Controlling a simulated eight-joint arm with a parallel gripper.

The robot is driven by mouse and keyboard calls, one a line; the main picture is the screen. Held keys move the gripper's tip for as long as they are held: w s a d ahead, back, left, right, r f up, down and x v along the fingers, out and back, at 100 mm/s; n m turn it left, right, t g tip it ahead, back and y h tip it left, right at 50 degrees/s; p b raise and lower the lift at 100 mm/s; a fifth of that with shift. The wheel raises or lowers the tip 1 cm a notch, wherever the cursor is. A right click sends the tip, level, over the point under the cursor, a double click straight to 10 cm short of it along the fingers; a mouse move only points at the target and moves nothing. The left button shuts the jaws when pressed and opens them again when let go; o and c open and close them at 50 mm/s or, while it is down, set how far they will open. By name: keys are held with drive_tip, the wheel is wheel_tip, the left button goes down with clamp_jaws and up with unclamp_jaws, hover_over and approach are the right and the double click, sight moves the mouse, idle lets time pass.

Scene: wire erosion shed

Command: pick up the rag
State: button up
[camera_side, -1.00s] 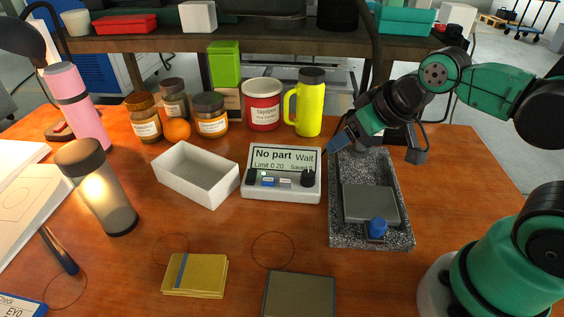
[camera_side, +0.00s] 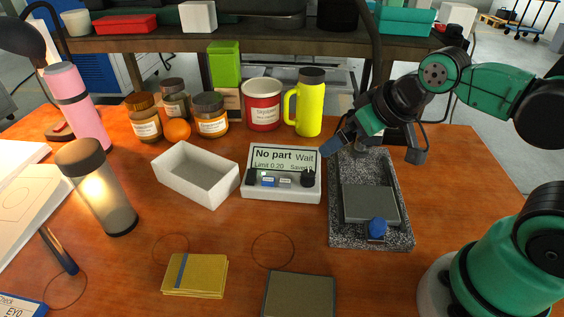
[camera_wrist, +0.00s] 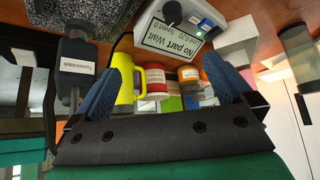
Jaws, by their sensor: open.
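The rag looks to be the folded mustard-yellow cloth (camera_side: 205,277) with a blue stripe, lying flat at the front of the orange-brown table in the side view. It does not show in the wrist view. My gripper (camera_side: 375,150) is at the back right, above the far end of the speckled stone base, well behind and to the right of the cloth. In the wrist view its two blue fingers (camera_wrist: 163,72) are spread wide with nothing between them.
A gauge with a "No part" display (camera_side: 281,186) and a white open box (camera_side: 197,180) stand mid-table. The stone base (camera_side: 404,228) carries a grey block and blue knob. A dark square plate (camera_side: 299,295) lies right of the cloth. Jars and a yellow mug (camera_side: 309,108) stand behind.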

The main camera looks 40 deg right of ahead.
drive_tip(key=w+a+f+n+g+y, duration=0.1)
drive_tip(key=w+a+n, duration=0.15)
drive_tip(key=a, duration=0.35)
drive_tip(key=w+a+n+g+y, duration=0.1)
drive_tip(key=a+n, duration=0.2)
drive_tip(key=a, duration=0.2)
drive_tip(key=n+g+y, duration=0.1)
drive_tip(key=n+g, duration=0.1)
drive_tip(key=n, duration=0.2)
hover_over(196, 271)
drive_tip(key=s+d, duration=0.1)
drive_tip(key=d, duration=0.1)
drive_tip(key=f, duration=0.6)
drive_tip(key=shift+s+d+f, duration=0.1)
drive_tip(key=shift+d+f, duration=0.1)
drive_tip(key=shift+f, duration=0.05)
drive_tip(key=shift+s+a+f+n, duration=0.1)
drive_tip(key=shift+a+f+n, duration=0.3)
drive_tip(key=shift+f, duration=0.1)
drive_tip(key=shift+x, duration=2.55)
drive_tip(key=shift+y, duration=0.3)
drive_tip(key=c, duration=1.1)
